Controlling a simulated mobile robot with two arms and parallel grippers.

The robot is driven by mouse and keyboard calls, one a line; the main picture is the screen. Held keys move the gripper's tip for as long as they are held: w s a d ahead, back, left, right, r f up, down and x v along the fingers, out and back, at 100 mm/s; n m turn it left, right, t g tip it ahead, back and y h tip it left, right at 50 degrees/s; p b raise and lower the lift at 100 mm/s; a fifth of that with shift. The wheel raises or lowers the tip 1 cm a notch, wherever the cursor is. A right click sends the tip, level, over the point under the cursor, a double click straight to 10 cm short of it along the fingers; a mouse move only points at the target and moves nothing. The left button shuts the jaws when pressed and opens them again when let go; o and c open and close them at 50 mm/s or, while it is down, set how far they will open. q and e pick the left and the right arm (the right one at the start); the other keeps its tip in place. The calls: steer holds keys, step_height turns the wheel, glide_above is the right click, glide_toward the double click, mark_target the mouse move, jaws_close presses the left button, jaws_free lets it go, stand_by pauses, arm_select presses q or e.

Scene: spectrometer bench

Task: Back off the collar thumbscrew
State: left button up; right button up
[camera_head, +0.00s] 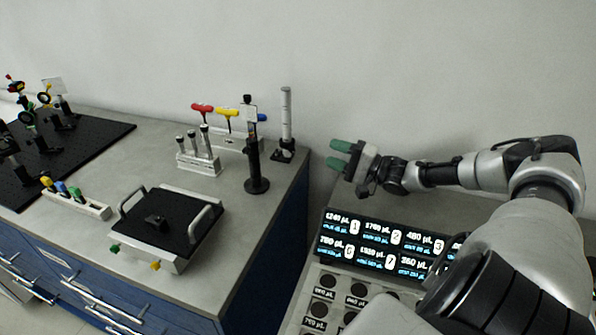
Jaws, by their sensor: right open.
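A black upright post (254,155) on a round base stands near the right end of the bench, with a pale plate at its top. Small fittings show on it, but I cannot make out a collar thumbscrew for certain. My right gripper (339,154), with green fingertips, is open and empty. It points left from the end of my right arm, to the right of the post and apart from it in the picture. My left gripper is not in view.
T-handled drivers sit in a rack (238,142), beside a holder (199,163) with several tools. A black-topped tray (146,204) lies in front. A lit display panel (375,243) is below my right arm.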

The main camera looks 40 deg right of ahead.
steer(key=b, duration=0.2)
glide_toward(293, 151)
arm_select(q)
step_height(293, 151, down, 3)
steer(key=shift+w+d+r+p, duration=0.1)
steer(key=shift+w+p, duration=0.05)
steer(key=shift+p, duration=0.35)
arm_select(e)
steer(key=x, duration=0.8)
steer(key=shift+w+a, duration=0.1)
steer(key=shift+w, duration=0.2)
jaws_close()
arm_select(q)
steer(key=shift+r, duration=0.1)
